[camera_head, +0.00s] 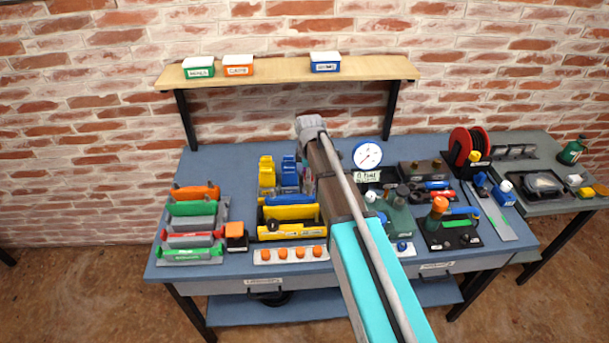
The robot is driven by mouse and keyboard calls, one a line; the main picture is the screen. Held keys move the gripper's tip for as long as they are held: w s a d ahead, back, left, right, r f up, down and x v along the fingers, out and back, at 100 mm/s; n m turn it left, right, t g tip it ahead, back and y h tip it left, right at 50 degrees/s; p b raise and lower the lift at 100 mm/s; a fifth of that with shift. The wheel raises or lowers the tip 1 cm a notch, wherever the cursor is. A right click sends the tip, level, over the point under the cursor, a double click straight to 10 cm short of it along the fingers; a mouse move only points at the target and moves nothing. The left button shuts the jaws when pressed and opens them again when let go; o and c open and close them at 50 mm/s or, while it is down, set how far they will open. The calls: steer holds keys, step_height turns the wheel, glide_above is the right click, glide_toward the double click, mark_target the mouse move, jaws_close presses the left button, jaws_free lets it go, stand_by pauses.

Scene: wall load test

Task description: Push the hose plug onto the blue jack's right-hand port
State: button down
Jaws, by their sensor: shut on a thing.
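My arm reaches up from the bottom right across the middle of the bench, with its grey joint near the wall. My gripper does not show; it seems hidden behind the arm. I cannot make out the hose plug. A blue upright piece (290,173) stands at the back of the bench, just left of my arm and beside a yellow one (267,172). I cannot tell whether it is the blue jack, and no port can be made out on it.
A round dial gauge (367,155) stands right of my arm. A red hose reel (462,146) is at the back right. Coloured tool holders (190,225) fill the left, and a row of orange caps (290,254) lies in front. A wooden shelf (280,70) hangs above.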

steer(key=shift+f+b, duration=0.95)
steer(key=shift+f, duration=0.05)
steer(key=shift+c, duration=1)
jaws_free()
steer(key=shift+o, duration=1)
steer(key=shift+r, duration=0.1)
steer(key=shift+r+p, duration=3.95)
steer(key=shift+p, duration=0.1)
